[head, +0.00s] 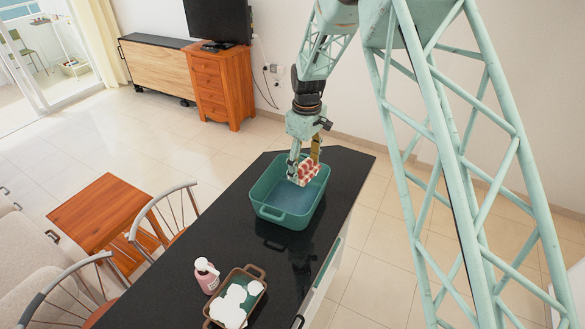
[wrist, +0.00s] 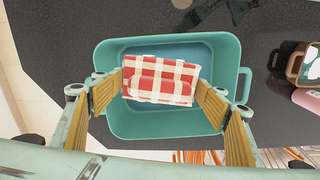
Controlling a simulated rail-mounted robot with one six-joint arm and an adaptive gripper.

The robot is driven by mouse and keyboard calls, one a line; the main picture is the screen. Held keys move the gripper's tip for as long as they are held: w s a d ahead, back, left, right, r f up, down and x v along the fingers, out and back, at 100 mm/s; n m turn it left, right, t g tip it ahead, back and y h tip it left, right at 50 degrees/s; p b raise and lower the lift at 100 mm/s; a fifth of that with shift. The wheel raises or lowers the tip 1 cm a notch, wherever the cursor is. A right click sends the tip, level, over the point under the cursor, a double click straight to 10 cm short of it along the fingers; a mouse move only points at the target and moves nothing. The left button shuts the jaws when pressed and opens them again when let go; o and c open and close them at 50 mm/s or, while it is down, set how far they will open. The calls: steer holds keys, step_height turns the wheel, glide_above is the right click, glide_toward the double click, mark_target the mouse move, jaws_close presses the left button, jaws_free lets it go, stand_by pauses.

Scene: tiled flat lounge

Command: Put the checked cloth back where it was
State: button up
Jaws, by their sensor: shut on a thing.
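The checked cloth (head: 303,173) is folded, red and white, and shows large in the wrist view (wrist: 160,80). My gripper (head: 305,163) is shut on it, with one finger at each side of the cloth in the wrist view (wrist: 163,92). The cloth is over the far part of a teal tub (head: 270,208) on the black counter. I cannot tell whether the cloth touches the tub's floor.
A brown tray (head: 254,271) with white items stands at the counter's near end, beside a pink bottle (head: 206,275). The black counter (head: 345,167) is bare beyond the tub. Chairs and a wooden table (head: 100,212) stand on the left.

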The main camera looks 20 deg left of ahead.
steer(key=s+d+f+m+b, duration=0.2)
steer(key=d+f+m+b, duration=0.1)
steer(key=d, duration=1.1)
steer(key=s+d+f+m+b, duration=0.2)
steer(key=d+m+b, duration=0.3)
steer(key=d, duration=0.9)
steer(key=s+d+f+m+b, duration=0.1)
steer(key=d+f+m+b, duration=0.3)
steer(key=d, duration=1)
steer(key=shift+s+d+f+m+b, duration=0.25)
steer(key=shift+s+d+m+b, duration=0.15)
steer(key=shift+m, duration=0.8)
steer(key=shift+s, duration=0.1)
